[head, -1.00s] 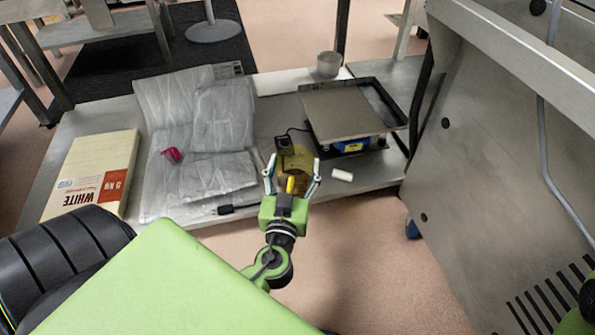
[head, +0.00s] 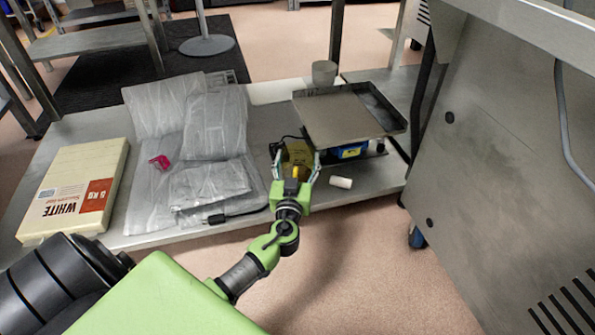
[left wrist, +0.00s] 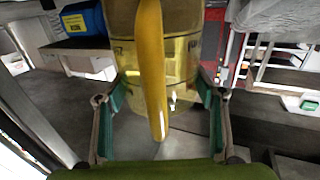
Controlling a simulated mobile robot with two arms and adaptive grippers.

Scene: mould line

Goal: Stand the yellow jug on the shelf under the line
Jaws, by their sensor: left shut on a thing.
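The yellow jug (head: 299,151) is translucent amber, with a solid yellow handle, and appears upright. In the left wrist view the jug (left wrist: 186,60) fills the upper middle, its handle pointing towards my palm. My left gripper (head: 297,164) is shut on the jug, with a finger on each side; the fingers also show in the left wrist view (left wrist: 160,100). The grey metal shelf (head: 368,183) lies low, and the jug is at its front part, left of the white cylinder. I cannot tell whether its base touches the shelf. My right gripper is out of view.
Close to the jug are a dark tray (head: 345,115) over a blue box (head: 350,152), a small white cylinder (head: 341,182) and a black plug (head: 216,219). Plastic-wrapped packs (head: 215,125) and a WHITE carton (head: 75,190) lie left. A metal cabinet (head: 490,150) stands right.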

